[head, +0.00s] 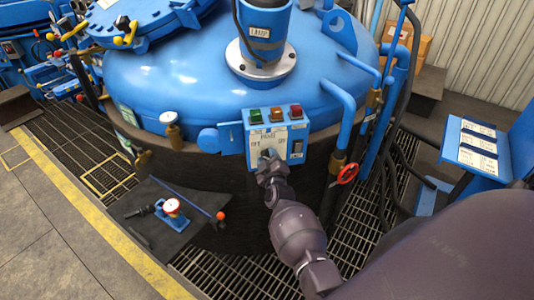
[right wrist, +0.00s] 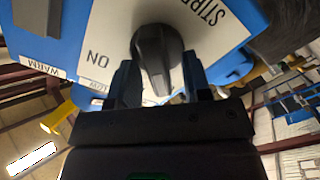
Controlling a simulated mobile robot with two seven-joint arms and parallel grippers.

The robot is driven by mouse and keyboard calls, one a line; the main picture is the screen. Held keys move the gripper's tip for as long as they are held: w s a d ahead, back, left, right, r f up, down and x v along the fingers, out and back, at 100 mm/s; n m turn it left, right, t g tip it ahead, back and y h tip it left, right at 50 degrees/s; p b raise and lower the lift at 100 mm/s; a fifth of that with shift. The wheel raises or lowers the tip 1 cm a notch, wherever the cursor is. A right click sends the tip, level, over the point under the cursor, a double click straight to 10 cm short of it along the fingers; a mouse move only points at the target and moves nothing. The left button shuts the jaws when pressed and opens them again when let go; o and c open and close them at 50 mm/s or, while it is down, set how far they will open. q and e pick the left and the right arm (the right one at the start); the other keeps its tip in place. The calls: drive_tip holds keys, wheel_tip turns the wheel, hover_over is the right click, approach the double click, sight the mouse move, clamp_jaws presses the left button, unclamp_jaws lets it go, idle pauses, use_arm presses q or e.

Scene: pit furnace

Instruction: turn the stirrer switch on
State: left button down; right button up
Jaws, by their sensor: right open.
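The stirrer switch is a black rotary knob (right wrist: 157,55) on a white label plate in the right wrist view. The plate reads "ON" to the knob's left and part of "STIR..." at upper right. My right gripper (right wrist: 160,78) is open, with one finger on each side of the knob; I cannot tell if they touch it. In the head view my right gripper (head: 270,163) is at the front of the blue control box (head: 297,152) and hides the knob. The knob's exact setting is unclear. My left gripper is not in view.
The box carries green, orange and red buttons (head: 276,115) on top and a small switch at its right. Behind it is the blue furnace vessel (head: 165,85). A pipe with a red handwheel (head: 347,173) stands close on the right. A small valve (head: 172,207) lies lower left.

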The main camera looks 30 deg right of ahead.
drive_tip(key=shift+w+d, duration=0.1)
drive_tip(key=shift+w, duration=0.2)
clamp_jaws()
